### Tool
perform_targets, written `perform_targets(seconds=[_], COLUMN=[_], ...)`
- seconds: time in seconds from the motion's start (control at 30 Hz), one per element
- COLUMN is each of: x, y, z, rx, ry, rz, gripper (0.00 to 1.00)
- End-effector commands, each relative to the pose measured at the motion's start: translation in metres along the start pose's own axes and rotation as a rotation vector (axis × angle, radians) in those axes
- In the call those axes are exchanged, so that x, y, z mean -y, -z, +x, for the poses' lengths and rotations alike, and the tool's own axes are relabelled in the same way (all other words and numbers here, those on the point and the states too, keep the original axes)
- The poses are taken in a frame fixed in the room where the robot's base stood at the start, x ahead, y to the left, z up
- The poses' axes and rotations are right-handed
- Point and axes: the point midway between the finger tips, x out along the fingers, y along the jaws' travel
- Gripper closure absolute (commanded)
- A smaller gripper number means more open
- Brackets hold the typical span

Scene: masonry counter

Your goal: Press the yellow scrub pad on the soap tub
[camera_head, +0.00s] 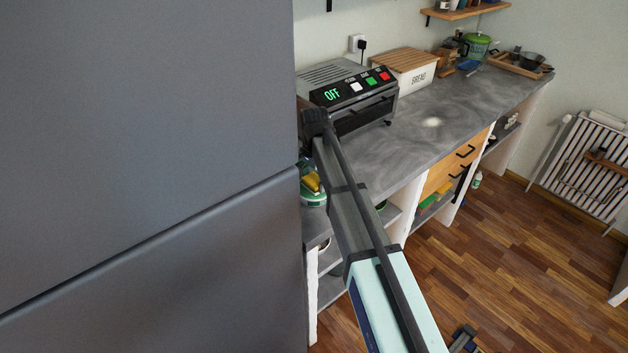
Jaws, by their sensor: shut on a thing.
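The soap tub (314,198), green and white, stands at the near left end of the counter, partly hidden by the grey panel edge and my arm. The yellow scrub pad (312,183) shows as a small patch of yellow at the tub's top. I cannot tell whether it touches the soap or is held just above it. I cannot make out my gripper; the area around the pad is small and partly hidden.
A large grey panel (150,150) fills the left. A toaster oven (350,98) reading OFF stands behind the tub, with a bread box (410,72) to its right. The middle of the counter (440,108) is mostly clear, with a pale spot. Open shelves and drawers lie below.

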Motion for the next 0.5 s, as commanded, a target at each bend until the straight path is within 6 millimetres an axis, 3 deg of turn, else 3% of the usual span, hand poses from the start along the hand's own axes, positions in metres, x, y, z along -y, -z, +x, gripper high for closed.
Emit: perform_targets(seconds=[0.5], x=[0.0], y=[0.0], z=[-0.03], rx=[0.001], ry=[-0.001], rz=[0.0], gripper=[0.52])
